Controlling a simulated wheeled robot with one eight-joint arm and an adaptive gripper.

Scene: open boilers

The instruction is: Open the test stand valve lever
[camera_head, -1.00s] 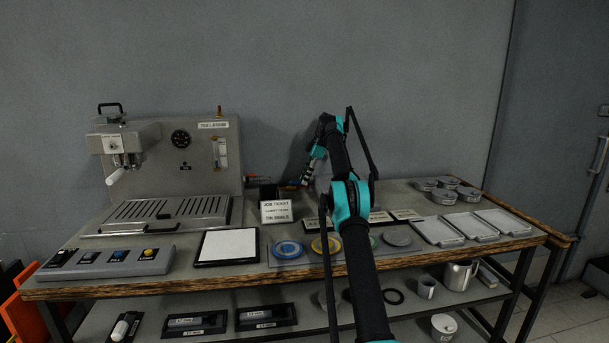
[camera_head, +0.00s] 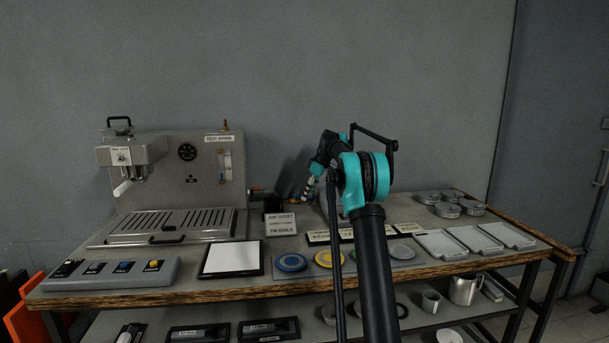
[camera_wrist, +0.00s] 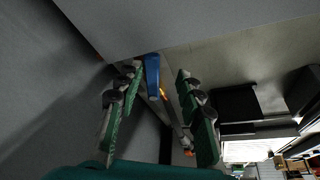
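The grey test stand (camera_head: 200,170) with a dial and a name label stands on the left half of the bench. In the wrist view, a blue lever-like bar (camera_wrist: 152,76) hangs from the edge of a grey surface, with a thin rod and orange bits below it; I cannot tell for sure that it is the valve lever. My gripper (camera_wrist: 160,80) is open, and the blue bar shows between its fingers, nearer the left one. I see no clear contact. In the head view my gripper (camera_head: 308,190) is right of the stand, pointing down-left.
A job ticket sign (camera_head: 281,224), a white pad (camera_head: 232,258) and coloured discs (camera_head: 291,262) lie below my gripper. A button box (camera_head: 115,272) is at the front left. Trays (camera_head: 440,243) and round tins (camera_head: 447,209) fill the right. The wall is close behind.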

